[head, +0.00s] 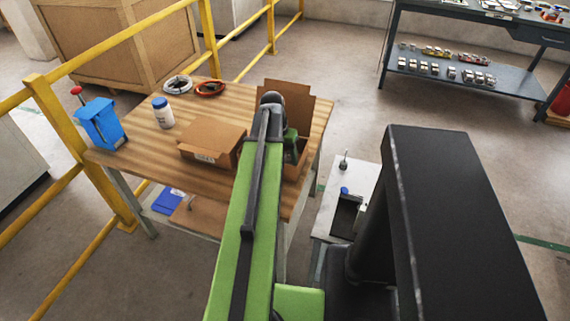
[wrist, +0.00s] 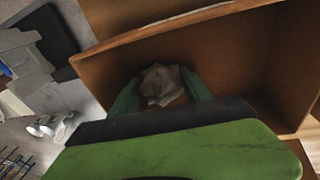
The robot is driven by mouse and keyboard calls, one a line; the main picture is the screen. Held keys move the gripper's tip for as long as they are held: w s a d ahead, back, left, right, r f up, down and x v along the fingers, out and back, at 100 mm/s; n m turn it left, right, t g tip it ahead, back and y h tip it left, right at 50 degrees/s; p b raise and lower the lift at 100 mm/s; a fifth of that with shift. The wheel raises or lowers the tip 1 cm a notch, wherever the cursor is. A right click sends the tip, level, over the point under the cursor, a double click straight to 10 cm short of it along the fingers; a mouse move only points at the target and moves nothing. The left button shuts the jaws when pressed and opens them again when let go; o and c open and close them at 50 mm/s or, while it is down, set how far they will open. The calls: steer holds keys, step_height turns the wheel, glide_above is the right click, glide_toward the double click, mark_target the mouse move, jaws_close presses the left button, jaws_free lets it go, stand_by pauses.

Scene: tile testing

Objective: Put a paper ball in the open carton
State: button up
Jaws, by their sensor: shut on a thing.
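The open carton (head: 309,108) stands on the right side of the wooden table with its flaps up, partly hidden behind my arm. Its brown inside (wrist: 235,62) fills much of the wrist view. A crumpled whitish-grey paper ball (wrist: 161,80) is held between the two green fingers of my gripper (wrist: 160,88), which is shut on it. In the wrist view the ball lies within the carton's walls; its height above the carton floor is hard to tell. In the head view my arm and the carton hide the ball and the fingertips.
A closed carton (head: 210,143) sits left of the open one. A white bottle with a blue lid (head: 162,112), a blue container (head: 100,124) and tape rolls (head: 178,85) stand further left and back. Yellow rails (head: 62,122) run behind; a small side table (head: 350,177) is at right.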

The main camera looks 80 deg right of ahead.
steer(key=shift+f, duration=0.1)
steer(key=o, duration=1.3)
step_height(320, 180, up, 12)
steer(key=w+p, duration=0.2)
steer(key=p, duration=0.9)
steer(key=shift+a+p, duration=0.35)
steer(key=shift+p, duration=0.05)
